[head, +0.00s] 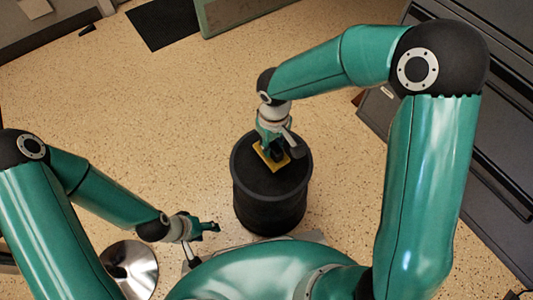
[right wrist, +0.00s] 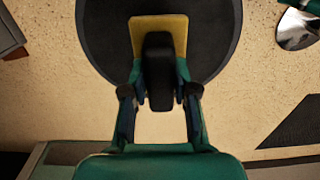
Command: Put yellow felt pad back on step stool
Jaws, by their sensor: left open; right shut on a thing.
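The step stool (head: 255,200) is a black round drum with a dark top, standing on the speckled floor. In the right wrist view its top (right wrist: 105,40) fills the upper middle. The yellow felt pad (head: 262,155) is over the stool top and carries a black block. It also shows in the right wrist view (right wrist: 158,22). My right gripper (head: 275,148) points down and is shut on the pad by its black block. I cannot tell whether the pad touches the stool. My left gripper (head: 208,228) is open and empty, left of the stool.
A shiny metal disc (head: 130,268) is on the floor at lower left, near my left arm. Dark grey drawers (head: 470,120) stand on the right. A black mat (head: 162,22) lies at the back. The floor left of and behind the stool is mostly clear.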

